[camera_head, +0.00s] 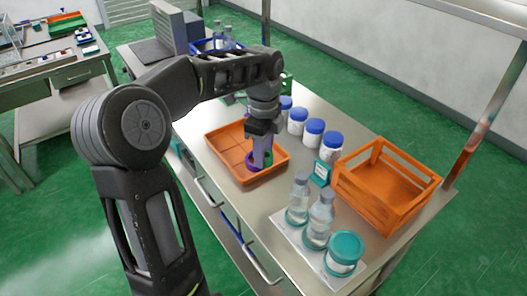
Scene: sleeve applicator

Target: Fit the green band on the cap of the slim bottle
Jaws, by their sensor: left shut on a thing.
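My left gripper (262,158) points down over the orange tray (224,142). It is shut on a purple band (253,167), which shows low at the fingertips; the fingers partly hide it. I cannot make out a separate green band. Two clear bottles with grey caps stand upright on a pale mat (284,233) at the front right: one farther back (298,205) and one nearer (320,222). I cannot tell for sure which is the slim one. The gripper is apart from both. My right gripper is not in view.
A teal-lidded jar (345,248) stands beside the bottles. Several blue-lidded white jars (314,133) line the table's back. A small teal box (321,173) stands before an orange crate (388,190) at the right. Some bare tabletop lies between tray and mat.

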